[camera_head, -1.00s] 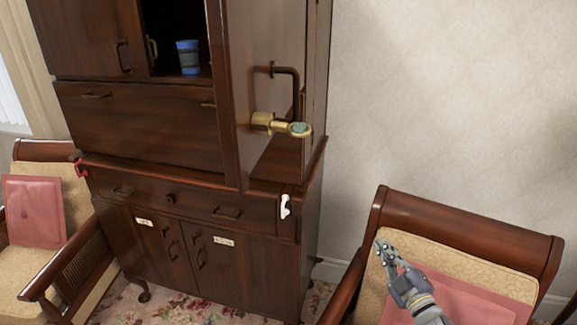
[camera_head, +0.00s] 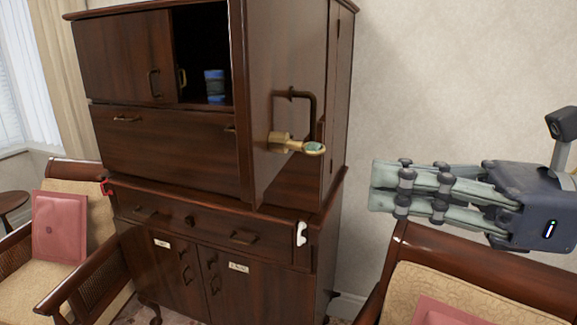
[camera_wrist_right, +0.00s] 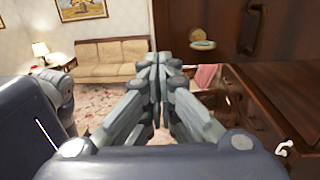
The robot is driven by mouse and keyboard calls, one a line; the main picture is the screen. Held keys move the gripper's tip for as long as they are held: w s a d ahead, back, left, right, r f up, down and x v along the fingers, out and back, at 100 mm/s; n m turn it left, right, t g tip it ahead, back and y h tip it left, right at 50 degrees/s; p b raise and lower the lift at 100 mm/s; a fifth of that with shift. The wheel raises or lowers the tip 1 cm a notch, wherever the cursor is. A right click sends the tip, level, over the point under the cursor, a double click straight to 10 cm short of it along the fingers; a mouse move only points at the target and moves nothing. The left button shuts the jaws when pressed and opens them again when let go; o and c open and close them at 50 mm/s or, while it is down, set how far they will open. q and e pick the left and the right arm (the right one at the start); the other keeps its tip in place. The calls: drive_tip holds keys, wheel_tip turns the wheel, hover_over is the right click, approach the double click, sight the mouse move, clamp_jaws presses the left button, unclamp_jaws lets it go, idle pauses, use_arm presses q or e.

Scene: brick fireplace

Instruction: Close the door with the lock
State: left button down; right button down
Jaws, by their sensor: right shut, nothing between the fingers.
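The dark wood cabinet door (camera_head: 297,65) stands swung open toward me, with a brown bar handle (camera_head: 312,97) on the face turned to the right. A brass lock with a round greenish end (camera_head: 300,144) sticks out from that door below the handle. The lock (camera_wrist_right: 203,44) and door (camera_wrist_right: 220,15) also show in the right wrist view, right of the fingers. My right gripper (camera_head: 378,188) is shut and empty, to the right of the door and apart from it, its fingers pointing left. My left gripper is not in view.
The cabinet's open compartment (camera_head: 195,50) holds a blue cup (camera_head: 214,84). A white hook-like item (camera_head: 301,233) is on the lower cabinet's right front. Armchairs stand on both sides, one below my right gripper (camera_head: 480,265). Between gripper and door is free air.

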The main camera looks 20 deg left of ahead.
drive_tip(key=p, duration=0.5)
approach(257, 170)
drive_tip(key=a, duration=0.5)
drive_tip(key=shift+s+a+r, duration=0.15)
drive_tip(key=shift+a+r, duration=0.1)
drive_tip(key=shift+a+f, duration=0.2)
drive_tip(key=shift+a, duration=0.55)
